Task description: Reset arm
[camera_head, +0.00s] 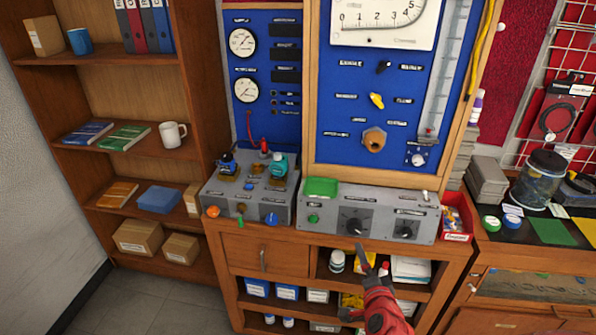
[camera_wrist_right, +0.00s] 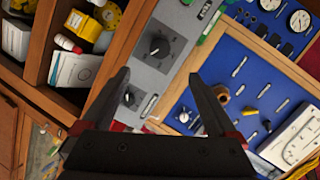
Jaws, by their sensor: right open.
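My right gripper (camera_head: 372,262) is low in the middle right of the head view, in front of the testbench cabinet's open shelves and below the grey control box (camera_head: 375,214). In the right wrist view its two dark fingers (camera_wrist_right: 158,98) are spread wide with nothing between them. The control box, with its black knobs, shows beyond the fingers and apart from them. The blue regulator panel (camera_head: 388,95), with gauges, a yellow knob (camera_head: 376,100) and a brass fitting (camera_head: 374,140), stands above the box. My left gripper is not in either view.
A second grey box (camera_head: 247,197) with two regulators stands left of the control box. A red bin (camera_head: 457,217) sits at the right end. A bookcase (camera_head: 115,72) is at the left, and a side bench with a glass jar (camera_head: 541,178) at the right. Floor (camera_head: 150,300) shows at the lower left.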

